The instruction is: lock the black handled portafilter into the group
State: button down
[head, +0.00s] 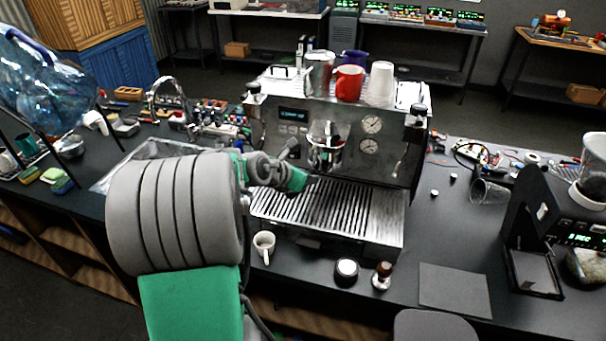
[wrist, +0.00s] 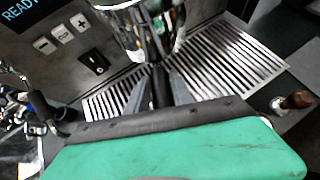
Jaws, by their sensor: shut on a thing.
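The espresso machine (head: 290,140) stands at the middle of the counter, with its chrome group (head: 326,134) on the front face; the group also shows at the top of the wrist view (wrist: 138,22). My gripper (head: 303,180) reaches in from the left, below the group and above the slatted drip tray (head: 330,212). In the wrist view my gripper's fingers (wrist: 160,88) are shut on the black handle of the portafilter (wrist: 158,90). The handle points from my gripper towards the group. Whether the portafilter's rim is seated in the group cannot be told.
A white cup (head: 264,246), a black round piece (head: 346,271) and a wooden-handled tamper (head: 382,276) stand before the machine. A red mug (head: 348,82) and white cups (head: 380,84) stand on top. A grinder (head: 550,215) is at the right, with a grey mat (head: 455,288) nearby.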

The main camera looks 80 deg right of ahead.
jog(key=shift+s+a+r+n+t+h, duration=0.1)
jog(key=shift+s+a+n+t+h, duration=0.15)
jog(key=shift+s+n+t, duration=0.5)
jog(key=shift+s+a+r+n+t+h, duration=0.1)
jog(key=shift+s+a+n+t+h, duration=0.15)
jog(key=shift+s+n+t, duration=0.5)
jog(key=c, duration=1.5)
grip_release()
jog(key=shift+w+d, duration=0.1)
jog(key=shift+w, duration=0.2)
jog(key=o, duration=0.5)
jog(key=shift+f, duration=0.15)
jog(key=shift+c, duration=0.2)
jog(key=shift+f, duration=0.1)
